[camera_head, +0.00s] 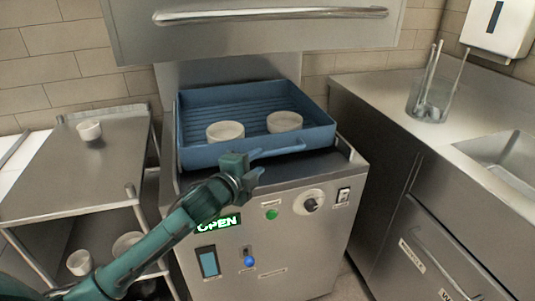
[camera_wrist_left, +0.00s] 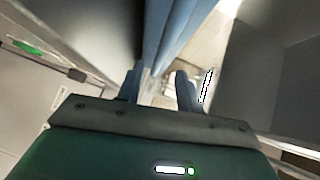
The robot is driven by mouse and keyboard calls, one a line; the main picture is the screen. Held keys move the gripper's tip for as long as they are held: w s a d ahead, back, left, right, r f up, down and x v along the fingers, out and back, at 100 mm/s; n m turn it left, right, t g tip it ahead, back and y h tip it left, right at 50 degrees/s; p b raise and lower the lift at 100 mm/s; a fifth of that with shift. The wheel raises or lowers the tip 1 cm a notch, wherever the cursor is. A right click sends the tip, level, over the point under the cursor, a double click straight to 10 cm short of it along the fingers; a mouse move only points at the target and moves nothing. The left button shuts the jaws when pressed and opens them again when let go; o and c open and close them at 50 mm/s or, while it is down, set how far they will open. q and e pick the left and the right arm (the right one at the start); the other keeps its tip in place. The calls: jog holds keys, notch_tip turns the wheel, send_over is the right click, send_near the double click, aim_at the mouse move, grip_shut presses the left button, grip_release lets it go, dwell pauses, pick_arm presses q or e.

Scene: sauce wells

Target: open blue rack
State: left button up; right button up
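The blue rack (camera_head: 185,150) sits in the opening of the steel machine, under its raised hood, with two white bowls (camera_head: 226,131) (camera_head: 284,121) in it. A blue handle (camera_head: 278,150) runs along its front. My left gripper (camera_head: 252,172) is at the rack's front, close to the left end of the handle. In the left wrist view the fingers (camera_wrist_left: 160,88) are apart, and blue bars (camera_wrist_left: 172,35) of the rack show just beyond and partly between them. I cannot tell whether they touch. My right gripper is not in view.
The hood handle (camera_head: 270,14) is above. A lit OPEN sign (camera_head: 218,224) and knobs are on the machine front. A steel cart (camera_head: 60,180) with white bowls stands left. A counter (camera_head: 390,95) with a glass utensil jar (camera_head: 430,100) and sink (camera_head: 505,155) is right.

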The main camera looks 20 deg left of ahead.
aim_at(266, 155)
pick_arm(q)
jog(key=x, duration=0.6)
jog(key=shift+w, duration=0.3)
jog(key=shift+c, duration=0.6)
grip_shut()
